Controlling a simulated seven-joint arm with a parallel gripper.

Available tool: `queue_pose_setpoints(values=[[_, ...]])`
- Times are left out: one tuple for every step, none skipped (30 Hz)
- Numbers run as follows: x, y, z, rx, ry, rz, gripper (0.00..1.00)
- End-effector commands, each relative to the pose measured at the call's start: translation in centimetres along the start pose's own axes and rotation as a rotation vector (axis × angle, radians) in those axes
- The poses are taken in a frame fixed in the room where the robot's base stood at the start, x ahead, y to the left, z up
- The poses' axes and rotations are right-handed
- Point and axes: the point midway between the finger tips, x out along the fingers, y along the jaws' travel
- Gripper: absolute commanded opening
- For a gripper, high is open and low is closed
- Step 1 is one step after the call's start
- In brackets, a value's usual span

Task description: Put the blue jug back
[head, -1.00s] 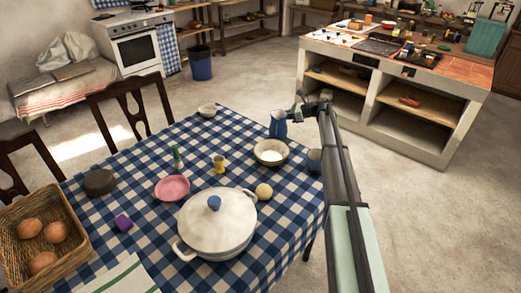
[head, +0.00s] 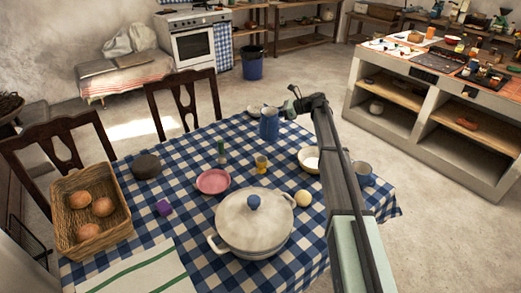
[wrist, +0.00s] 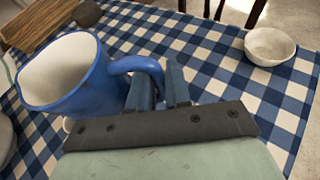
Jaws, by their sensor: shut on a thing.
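The blue jug (head: 269,124) is upright over the far part of the checked table, with its pale inside showing in the wrist view (wrist: 90,95). My gripper (head: 292,103) is at its right side. In the wrist view my gripper (wrist: 160,88) is shut on the jug's handle (wrist: 135,64). I cannot tell whether the jug's base touches the cloth.
A small white bowl (head: 254,111) is just behind the jug; it also shows in the wrist view (wrist: 270,46). Free cloth lies left of the jug.

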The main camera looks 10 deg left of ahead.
Motion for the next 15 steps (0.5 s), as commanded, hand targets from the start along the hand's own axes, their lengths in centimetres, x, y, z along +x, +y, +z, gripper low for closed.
queue_pose_setpoints(values=[[0.5,0.5,0.7,0.0,-0.002,0.0,0.0],[0.8,0.7,0.9,0.001,-0.002,-0.001,0.0],[1.1,1.0,1.3,0.002,-0.002,-0.003,0.0],[1.4,1.2,1.6,0.002,-0.002,-0.004,0.0],[1.6,1.3,1.8,0.004,-0.002,-0.009,0.0],[1.8,1.5,2.1,0.006,-0.002,-0.015,0.0],[2.0,1.6,2.3,0.008,-0.002,-0.019,0.0],[2.0,1.7,2.5,0.012,-0.002,-0.027,0.0],[2.0,1.8,2.7,0.017,-0.002,-0.04,0.0],[2.1,1.9,2.9,0.021,-0.003,-0.048,0.0],[1.9,1.8,2.8,0.025,-0.003,-0.059,0.0],[1.8,1.7,2.9,0.031,-0.003,-0.073,0.0],[1.7,1.7,3.0,0.036,-0.004,-0.083,0.0],[1.7,1.6,3.0,0.041,-0.004,-0.095,0.0],[1.6,1.5,3.0,0.047,-0.005,-0.111,0.0]])
